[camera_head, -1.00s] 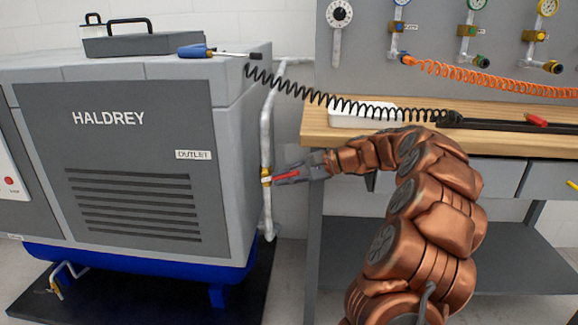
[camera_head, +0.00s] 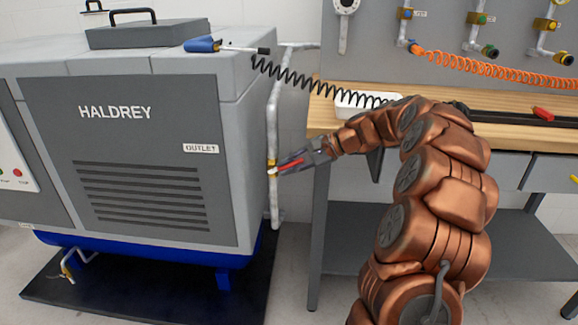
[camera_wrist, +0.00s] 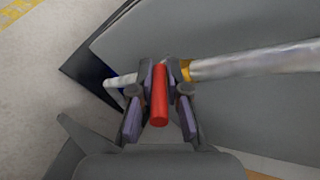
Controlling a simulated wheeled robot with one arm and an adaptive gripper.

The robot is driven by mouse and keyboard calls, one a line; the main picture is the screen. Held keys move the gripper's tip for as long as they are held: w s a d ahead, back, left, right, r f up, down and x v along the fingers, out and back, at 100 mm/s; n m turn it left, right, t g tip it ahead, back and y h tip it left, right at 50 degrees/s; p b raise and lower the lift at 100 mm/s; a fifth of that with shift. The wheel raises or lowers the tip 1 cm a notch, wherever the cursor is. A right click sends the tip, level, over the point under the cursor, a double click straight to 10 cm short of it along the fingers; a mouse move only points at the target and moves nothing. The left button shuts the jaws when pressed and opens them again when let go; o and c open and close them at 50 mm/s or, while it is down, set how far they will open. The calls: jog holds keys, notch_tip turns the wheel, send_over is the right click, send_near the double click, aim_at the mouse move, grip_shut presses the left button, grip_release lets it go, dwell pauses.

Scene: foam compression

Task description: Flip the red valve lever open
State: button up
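The red valve lever (camera_head: 291,164) sticks out to the right from a brass valve on the vertical outlet pipe beside the compressor. It slants up towards the right. My gripper (camera_head: 296,163) reaches in from the right, with its fingers around the lever. In the wrist view the lever (camera_wrist: 159,97) runs between the two fingers, whose tips sit close against its sides. My gripper (camera_wrist: 159,77) looks shut on it. The brass valve (camera_wrist: 184,76) shows just beyond the right finger, partly hidden by it.
The grey compressor (camera_head: 150,150) stands left of the pipe (camera_head: 273,115). A wooden-topped workbench (camera_head: 480,133) stands at the right, under my arm. A blue-handled tool (camera_head: 203,45) on a black coiled hose (camera_head: 305,83) lies on the compressor, and the hose stretches above my gripper.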

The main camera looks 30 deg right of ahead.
jog(key=o, duration=0.4)
jog(key=shift+o, duration=0.2)
jog(key=shift+s+d+r, duration=0.15)
jog(key=shift+d+r, duration=0.05)
jog(key=shift+d, duration=0.15)
jog(key=s+d, duration=0.6)
jog(key=d, duration=0.4)
jog(key=shift+s+d, duration=0.2)
jog(key=shift+s, duration=0.05)
jog(key=shift+r, duration=0.1)
